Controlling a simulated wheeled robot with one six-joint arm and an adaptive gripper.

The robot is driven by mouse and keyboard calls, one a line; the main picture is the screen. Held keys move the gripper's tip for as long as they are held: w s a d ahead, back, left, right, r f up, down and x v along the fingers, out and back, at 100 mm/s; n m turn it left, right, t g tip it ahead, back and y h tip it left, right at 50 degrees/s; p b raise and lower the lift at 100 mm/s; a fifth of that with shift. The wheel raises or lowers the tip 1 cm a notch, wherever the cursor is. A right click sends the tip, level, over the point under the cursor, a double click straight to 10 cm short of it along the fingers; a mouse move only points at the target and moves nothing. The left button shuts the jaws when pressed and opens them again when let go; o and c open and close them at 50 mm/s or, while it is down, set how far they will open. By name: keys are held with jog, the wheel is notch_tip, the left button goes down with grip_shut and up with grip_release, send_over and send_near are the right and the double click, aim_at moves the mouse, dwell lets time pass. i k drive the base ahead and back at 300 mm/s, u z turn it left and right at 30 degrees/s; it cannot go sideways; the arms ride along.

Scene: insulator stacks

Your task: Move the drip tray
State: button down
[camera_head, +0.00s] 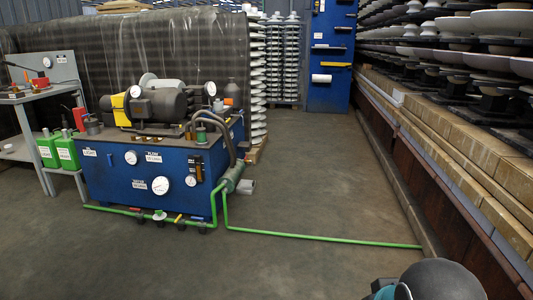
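I cannot make out a drip tray for certain in the head view. The blue hydraulic unit (130,188) stands on the floor at left of centre, with a motor, gauges and hoses on it. Several small valves sit low along its front on a green pipe (300,236). The floor in front of the unit shows no tray. A dark rounded part with a teal piece at the bottom right edge looks like part of my arm. My gripper's fingers do not show, so their state and anything in them are hidden.
The green pipe runs low across the floor to the right-hand shelving (470,140), which bears insulator stacks. A grey table (28,97) and two green containers (67,150) stand at the left. A blue cabinet (328,90) stands at the back. Open floor lies centre and front.

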aim_at(245, 187)
jog(key=z, duration=0.05)
jog(key=i, duration=3.7)
jog(key=z, duration=0.1)
